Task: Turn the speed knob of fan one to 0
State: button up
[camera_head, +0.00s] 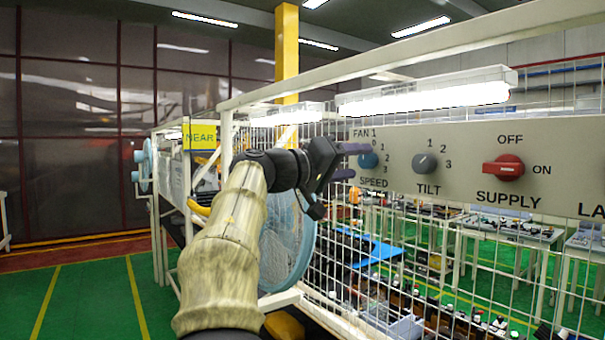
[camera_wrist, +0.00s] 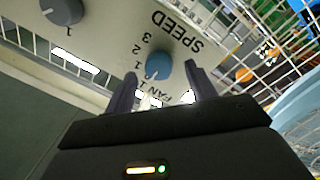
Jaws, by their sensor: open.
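The blue speed knob (camera_head: 368,160) of fan one sits at the left end of the grey panel (camera_head: 455,185), between the labels FAN 1 and SPEED. In the wrist view, the same knob (camera_wrist: 158,67) lies between the tips of my open fingers, with its numbers upside down beside it. A pale mark shows on its lower edge there, but I cannot tell exactly which number it points at. My gripper (camera_head: 350,161) is open just left of the knob, one finger higher and one lower. In the wrist view, my gripper (camera_wrist: 160,73) shows no clear contact with it.
A dark tilt knob (camera_head: 425,163) and a red supply knob (camera_head: 503,168) sit further right on the panel. A white wire mesh (camera_head: 335,250) runs below and behind it. A blue fan (camera_head: 287,240) stands behind my arm. Green floor is open at left.

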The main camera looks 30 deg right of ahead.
jog(key=a+b, duration=0.4)
jog(key=a, duration=1.1)
jog(key=w+d+f+n+t+y, duration=0.1)
jog(key=w+d+f+n+y, duration=0.2)
jog(key=f, duration=0.5)
jog(key=w+d+f+n+t+y, duration=0.1)
jog(key=w+d+f+y, duration=0.15)
jog(key=d+f, duration=0.5)
notch_tip(320, 180, down, 20)
jog(key=w+a+n+t+y, duration=0.1)
jog(key=w+a+n+y, duration=0.15)
jog(key=y, duration=0.25)
jog(key=s+a+f+n+y, duration=0.1)
jog(key=s+a+f+y, duration=0.2)
jog(key=f, duration=0.4)
jog(key=s+a+f+n+y, duration=0.1)
jog(key=s+a+f+y, duration=0.1)
jog(key=s+a+f, duration=0.35)
jog(key=s+a+f+y, duration=0.3)
jog(key=s+a+f, duration=0.8)
jog(key=s+f, duration=0.1)
jog(key=shift+s+a+f+g, duration=0.15)
jog(key=shift+s+g, duration=0.05)
jog(key=shift+g, duration=0.2)
